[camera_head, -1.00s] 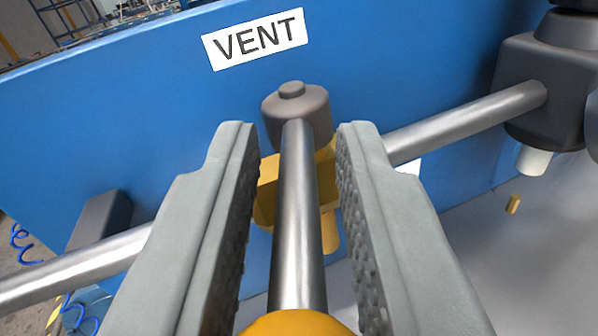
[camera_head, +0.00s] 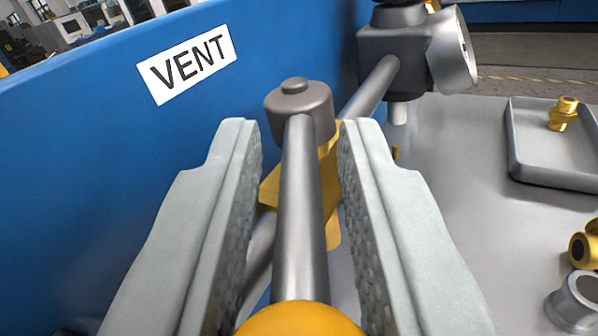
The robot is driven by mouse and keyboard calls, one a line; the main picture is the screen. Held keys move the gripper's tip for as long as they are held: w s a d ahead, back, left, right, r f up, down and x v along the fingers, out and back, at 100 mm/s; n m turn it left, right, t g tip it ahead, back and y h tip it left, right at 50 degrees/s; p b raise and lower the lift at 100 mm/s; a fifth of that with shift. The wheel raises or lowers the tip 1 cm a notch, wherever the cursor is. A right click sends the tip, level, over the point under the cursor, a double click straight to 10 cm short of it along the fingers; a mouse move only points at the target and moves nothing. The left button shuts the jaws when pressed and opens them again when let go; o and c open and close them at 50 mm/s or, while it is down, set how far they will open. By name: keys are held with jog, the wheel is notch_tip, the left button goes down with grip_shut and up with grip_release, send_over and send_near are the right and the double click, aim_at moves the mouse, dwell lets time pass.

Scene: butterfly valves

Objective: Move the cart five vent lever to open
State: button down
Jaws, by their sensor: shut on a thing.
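The vent lever is a steel rod (camera_head: 299,215) with an orange knob (camera_head: 300,322) at its near end. Its far end meets a dark round cap (camera_head: 299,105) on the brass valve body (camera_head: 330,185). My gripper (camera_head: 300,130) has one grey jaw on each side of the rod and is shut on it. The steel pipe (camera_head: 370,97) runs through the valve at a small angle to the lever. The white VENT label (camera_head: 186,64) is on the blue panel behind. Part of the valve body is hidden by the rod and jaws.
The blue panel (camera_head: 90,170) stands close on the left. A dark fitting with a round gauge (camera_head: 455,50) is on the pipe's far end. A grey tray (camera_head: 550,160) with a brass fitting (camera_head: 563,113) lies at right. More fittings (camera_head: 577,300) sit at the lower right edge.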

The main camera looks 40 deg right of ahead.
jog(key=shift+w+a+m+g+h, duration=0.15)
jog(key=shift+w+m+g+h, duration=0.05)
jog(key=shift+m+g+h, duration=0.45)
jog(key=shift+g, duration=0.25)
jog(key=c, duration=1.5)
grip_release()
jog(key=v, duration=1.7)
jog(key=shift+a, duration=0.2)
jog(key=shift+f, duration=0.1)
jog(key=shift+c, duration=0.4)
